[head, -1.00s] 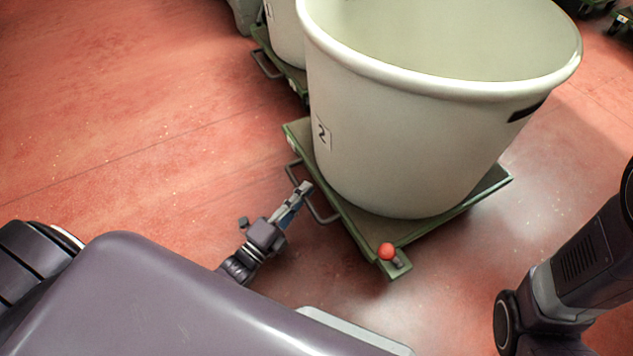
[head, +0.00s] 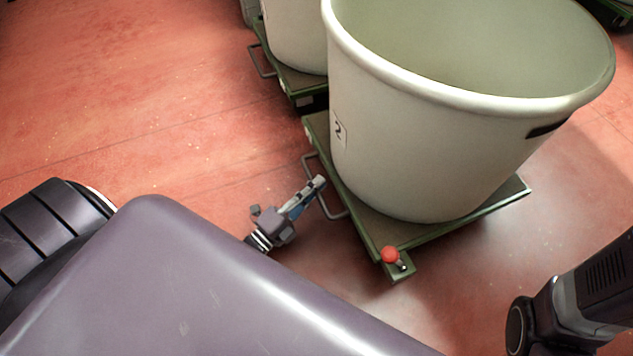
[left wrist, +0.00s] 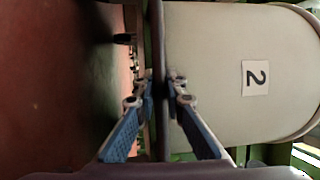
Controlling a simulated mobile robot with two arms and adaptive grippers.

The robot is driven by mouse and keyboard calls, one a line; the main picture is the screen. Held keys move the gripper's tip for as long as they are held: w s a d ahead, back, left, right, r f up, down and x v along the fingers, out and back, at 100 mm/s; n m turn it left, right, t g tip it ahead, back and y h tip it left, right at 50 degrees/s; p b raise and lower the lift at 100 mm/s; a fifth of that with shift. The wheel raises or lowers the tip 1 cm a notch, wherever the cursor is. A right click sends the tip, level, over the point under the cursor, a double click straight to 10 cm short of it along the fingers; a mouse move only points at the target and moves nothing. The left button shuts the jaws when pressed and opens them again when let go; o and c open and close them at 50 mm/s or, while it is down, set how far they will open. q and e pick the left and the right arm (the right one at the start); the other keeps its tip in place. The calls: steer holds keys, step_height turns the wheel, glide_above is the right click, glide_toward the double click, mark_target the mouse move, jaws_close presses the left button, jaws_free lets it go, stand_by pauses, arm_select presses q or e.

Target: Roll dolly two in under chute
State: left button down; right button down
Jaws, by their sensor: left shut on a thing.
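Dolly two is a flat green dolly (head: 355,214) carrying a large cream tub (head: 420,130) with a "2" label (head: 339,130). A grey bar handle (head: 334,213) sticks out on its left side, and a red ball knob (head: 390,254) sits at its near corner. My left gripper (head: 318,186) is at this handle. In the left wrist view the fingers (left wrist: 160,88) are shut around the dark handle bar (left wrist: 158,50), and the "2" label (left wrist: 255,77) shows to the right. My right arm shows at the lower right, but its gripper is out of view. No chute is visible.
Another green dolly (head: 297,88) with a cream tub (head: 297,40) stands just behind dolly two, with a small gap. Part of a further dolly shows at the top right. The red floor (head: 130,100) on the left is clear.

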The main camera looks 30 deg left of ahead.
arm_select(q)
steer(key=shift+w+d, duration=0.15)
steer(key=c, duration=2)
jaws_free()
steer(key=shift+w+d, duration=0.1)
steer(key=shift+o, duration=0.2)
steer(key=shift+s, duration=0.2)
steer(key=v, duration=1.1)
steer(key=shift+s+f, duration=0.1)
steer(key=shift+s, duration=0.25)
steer(key=shift+a, duration=0.25)
